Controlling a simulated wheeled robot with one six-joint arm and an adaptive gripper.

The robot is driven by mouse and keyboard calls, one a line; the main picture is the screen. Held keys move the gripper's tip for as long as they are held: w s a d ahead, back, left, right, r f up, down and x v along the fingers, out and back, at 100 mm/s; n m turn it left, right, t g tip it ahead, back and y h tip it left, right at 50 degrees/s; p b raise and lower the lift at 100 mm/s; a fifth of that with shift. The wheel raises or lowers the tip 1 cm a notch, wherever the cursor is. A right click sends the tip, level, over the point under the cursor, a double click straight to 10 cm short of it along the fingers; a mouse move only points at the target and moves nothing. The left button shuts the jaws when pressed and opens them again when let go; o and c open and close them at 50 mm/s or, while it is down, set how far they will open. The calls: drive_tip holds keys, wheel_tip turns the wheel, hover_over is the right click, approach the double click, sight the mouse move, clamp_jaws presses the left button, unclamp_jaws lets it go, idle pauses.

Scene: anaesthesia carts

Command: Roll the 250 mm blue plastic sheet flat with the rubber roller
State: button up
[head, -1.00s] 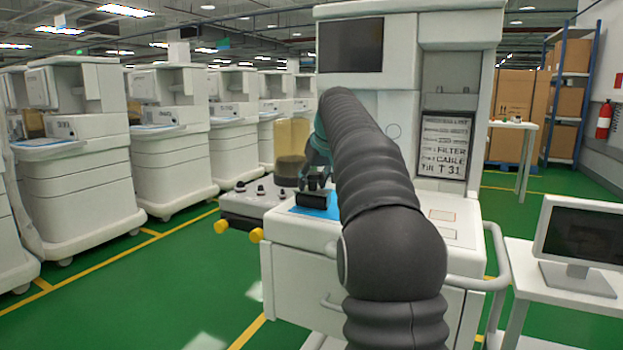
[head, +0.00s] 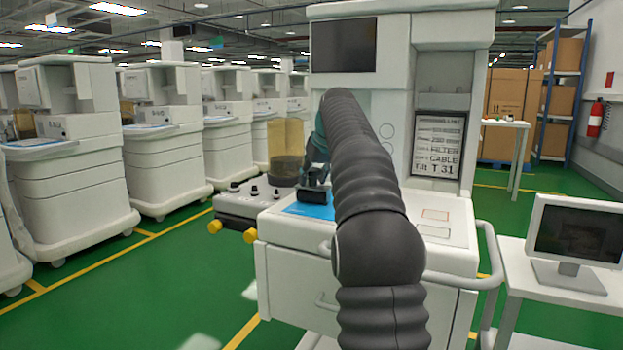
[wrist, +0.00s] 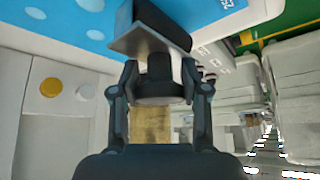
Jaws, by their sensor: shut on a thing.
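The blue plastic sheet (head: 298,210) lies on the white top of the near cart, partly hidden by my arm and the roller. In the wrist view the sheet (wrist: 60,18) shows several pale round spots and part of a printed number. My gripper (head: 316,176) is over the sheet. In the wrist view my gripper (wrist: 158,90) is shut on the handle of the rubber roller (wrist: 160,22), which has a dark roll and a grey frame. The roller (head: 312,196) is at the sheet; I cannot tell whether it touches.
A side panel with black knobs (head: 254,190) and yellow bumpers (head: 249,236) is left of the sheet. The cart's upright housing (head: 400,75) rises behind. A monitor (head: 580,232) stands on a table at right. Green floor (head: 150,295) is clear at left.

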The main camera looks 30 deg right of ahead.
drive_tip(key=shift+w+d, duration=0.75)
drive_tip(key=shift+d, duration=0.2)
drive_tip(key=shift+d, duration=0.1)
drive_tip(key=shift+w+d, duration=0.55)
drive_tip(key=shift+d, duration=0.15)
drive_tip(key=shift+f, duration=0.1)
